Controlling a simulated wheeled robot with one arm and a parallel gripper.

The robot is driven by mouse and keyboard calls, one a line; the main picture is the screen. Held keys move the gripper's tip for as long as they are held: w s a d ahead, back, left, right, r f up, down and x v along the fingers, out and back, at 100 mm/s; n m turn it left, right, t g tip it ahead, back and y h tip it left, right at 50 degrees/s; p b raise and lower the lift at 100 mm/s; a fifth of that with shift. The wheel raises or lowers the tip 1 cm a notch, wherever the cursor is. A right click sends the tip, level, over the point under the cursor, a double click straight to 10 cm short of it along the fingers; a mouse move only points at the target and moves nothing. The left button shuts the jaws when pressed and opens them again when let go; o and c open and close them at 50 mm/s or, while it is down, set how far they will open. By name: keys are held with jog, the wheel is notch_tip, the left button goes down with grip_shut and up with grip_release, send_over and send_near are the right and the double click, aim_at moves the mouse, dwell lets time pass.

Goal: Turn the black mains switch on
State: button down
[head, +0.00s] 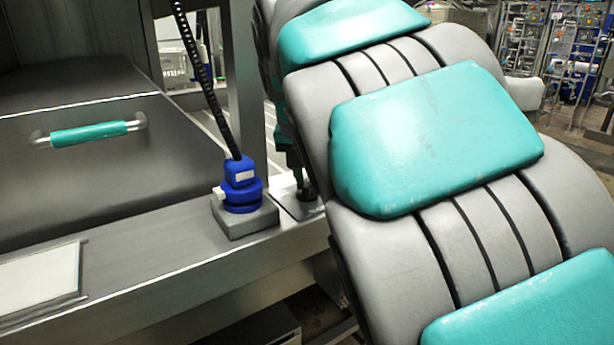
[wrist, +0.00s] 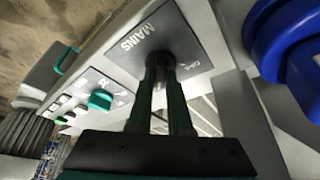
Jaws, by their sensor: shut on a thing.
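The black mains switch (wrist: 158,59) sits on a grey plate (wrist: 128,42) lettered MAINS in the wrist view. My gripper (wrist: 162,78) is shut on the switch, one dark green finger on each side of it, and the fingers hide part of the knob. Small lettering beside the knob is too small to read surely. In the head view the switch (head: 308,195) is a small dark knob on the steel ledge, right of the blue plug. My gripper (head: 298,176) comes down on it from above, partly hidden behind my arm.
A blue plug (head: 242,192) with a black coiled cable stands on a grey block close left of the switch. A steel lid with a teal handle (head: 88,134) lies further left. A panel with a green knob (wrist: 100,100) and small buttons shows in the wrist view.

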jog(key=shift+r+m, duration=0.1)
jog(key=shift+m, duration=0.2)
jog(key=c, duration=0.8)
grip_release()
jog(key=shift+c, duration=0.2)
jog(key=v, duration=0.7)
jog(key=shift+a+r, duration=0.15)
jog(key=shift+r, duration=0.15)
jog(key=shift+s, duration=0.15)
jog(key=s+d+f+g, duration=0.2)
jog(key=s+d+f, duration=0.6)
jog(key=s+f, duration=0.15)
jog(key=s+d+f+g, duration=0.2)
jog(key=s+d+f, duration=0.55)
jog(key=f, duration=0.35)
jog(key=s+f+n+g, duration=0.2)
jog(key=s+f, duration=0.8)
jog(key=s, duration=0.3)
jog(key=shift+d+f+y, duration=0.2)
jog(key=shift+d+y, duration=0.1)
jog(key=shift+d, duration=0.15)
